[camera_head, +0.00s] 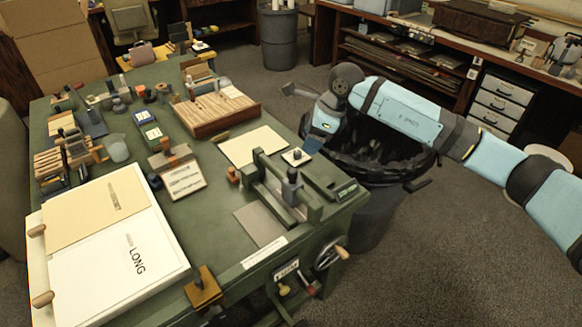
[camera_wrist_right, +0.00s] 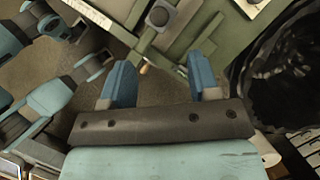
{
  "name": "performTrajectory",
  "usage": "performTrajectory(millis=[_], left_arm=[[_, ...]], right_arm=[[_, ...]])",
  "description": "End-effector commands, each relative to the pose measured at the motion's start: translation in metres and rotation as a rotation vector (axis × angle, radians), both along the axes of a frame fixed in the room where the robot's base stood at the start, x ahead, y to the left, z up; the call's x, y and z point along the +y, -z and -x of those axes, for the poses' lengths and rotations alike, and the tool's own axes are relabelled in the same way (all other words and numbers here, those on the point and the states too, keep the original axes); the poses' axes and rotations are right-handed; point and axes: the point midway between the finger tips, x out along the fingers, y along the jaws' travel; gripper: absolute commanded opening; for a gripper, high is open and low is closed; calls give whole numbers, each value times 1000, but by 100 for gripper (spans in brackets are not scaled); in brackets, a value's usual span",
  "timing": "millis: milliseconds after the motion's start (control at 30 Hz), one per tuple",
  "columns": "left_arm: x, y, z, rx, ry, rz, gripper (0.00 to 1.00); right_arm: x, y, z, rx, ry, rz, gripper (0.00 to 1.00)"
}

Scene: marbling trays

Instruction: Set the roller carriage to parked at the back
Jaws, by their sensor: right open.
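The roller carriage (camera_head: 284,189) appears to be the dark green bar assembly with a grey knob (camera_head: 292,174), on the press at the table's right side. A flat grey plate (camera_head: 260,224) lies in front of it. In the right wrist view, the knob (camera_wrist_right: 159,14) and green bars show at the top, beyond the fingertips. My right gripper (camera_head: 312,145) hangs behind and right of the carriage, apart from it. Its two blue fingers (camera_wrist_right: 160,75) are spread with nothing between them. My left gripper is not seen in the head view.
A cream sheet (camera_head: 254,147) and a small white tile (camera_head: 296,157) lie behind the press. A crank handle (camera_head: 341,252) sticks out at the table's front right. A lined black bin (camera_head: 385,160) stands beside the table, below my right arm. Paper boards (camera_head: 150,265) cover the table's left front.

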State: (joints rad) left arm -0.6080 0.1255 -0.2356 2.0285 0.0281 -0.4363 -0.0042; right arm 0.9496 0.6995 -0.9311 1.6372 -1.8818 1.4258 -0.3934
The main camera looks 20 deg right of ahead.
Motion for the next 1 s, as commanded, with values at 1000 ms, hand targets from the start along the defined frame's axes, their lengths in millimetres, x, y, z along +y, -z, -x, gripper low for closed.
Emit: performTrajectory(millis=[1000], left_arm=[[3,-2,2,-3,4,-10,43]], right_arm=[[44,115,-20,0,-1,-3,56]])
